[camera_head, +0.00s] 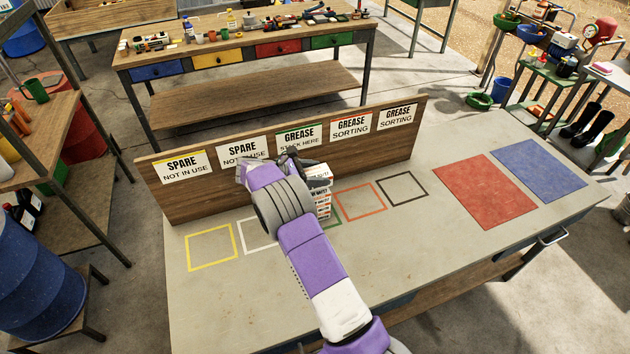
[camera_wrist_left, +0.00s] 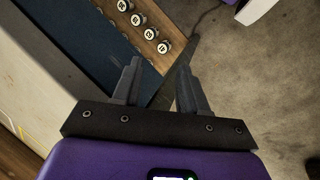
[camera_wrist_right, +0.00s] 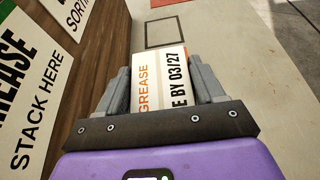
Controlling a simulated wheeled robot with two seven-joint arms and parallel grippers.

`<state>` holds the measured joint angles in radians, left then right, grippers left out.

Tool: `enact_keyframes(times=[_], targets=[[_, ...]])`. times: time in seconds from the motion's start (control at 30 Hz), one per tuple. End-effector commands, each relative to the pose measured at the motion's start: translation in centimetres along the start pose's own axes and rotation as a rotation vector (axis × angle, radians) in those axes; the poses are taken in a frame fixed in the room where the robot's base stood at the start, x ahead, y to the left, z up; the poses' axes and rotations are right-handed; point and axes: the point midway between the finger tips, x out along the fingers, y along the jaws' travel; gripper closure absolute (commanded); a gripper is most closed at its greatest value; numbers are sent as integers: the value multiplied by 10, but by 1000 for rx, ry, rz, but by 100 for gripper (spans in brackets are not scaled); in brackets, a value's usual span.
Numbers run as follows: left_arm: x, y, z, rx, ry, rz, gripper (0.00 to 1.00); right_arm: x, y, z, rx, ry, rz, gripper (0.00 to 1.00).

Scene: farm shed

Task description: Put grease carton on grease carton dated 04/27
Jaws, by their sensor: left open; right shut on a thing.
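My right gripper (camera_wrist_right: 158,72) is shut on a white grease carton (camera_wrist_right: 160,88), whose label shows GREASE and a date ending 03/27 in the right wrist view. In the head view the right gripper (camera_head: 303,163) holds this carton (camera_head: 319,171) over a stack of white cartons (camera_head: 323,202) in front of the GREASE STACK HERE sign (camera_head: 299,137). I cannot tell whether the held carton touches the stack. The dates on the stack are too small to read. My left gripper (camera_wrist_left: 159,70) is open and empty in the left wrist view.
The wooden sign board (camera_head: 205,200) stands close behind the stack. Empty yellow (camera_head: 212,268), orange (camera_head: 385,208) and black (camera_head: 425,189) outlined squares lie on the table. A red mat (camera_head: 484,190) and a blue mat (camera_head: 540,170) lie bare at the right.

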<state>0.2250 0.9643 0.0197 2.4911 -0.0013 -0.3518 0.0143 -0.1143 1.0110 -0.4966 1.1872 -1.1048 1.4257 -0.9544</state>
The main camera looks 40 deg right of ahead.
Motion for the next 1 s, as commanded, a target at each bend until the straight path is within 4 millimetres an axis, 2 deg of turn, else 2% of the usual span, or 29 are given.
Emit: enact_keyframes(times=[0.2, 0.57, 0.6, 0.73, 0.77, 1.0], targets=[[2, -1, 0, 0, 1, 0, 57, 12, 0, -28, -2, 0, 0, 66], [3, -1, 0, 0, 1, 0, 57, 13, 0, -32, 0, 0, 0, 66], [3, -1, 0, 0, 1, 0, 57, 13, 0, -32, 0, 0, 0, 29], [3, -1, 0, 0, 1, 0, 57, 13, 0, -32, 0, 0, 0, 9], [3, -1, 0, 0, 1, 0, 57, 13, 0, -32, 0, 0, 0, 7], [3, -1, 0, 0, 1, 0, 57, 13, 0, -31, 0, 1, 0, 7]])
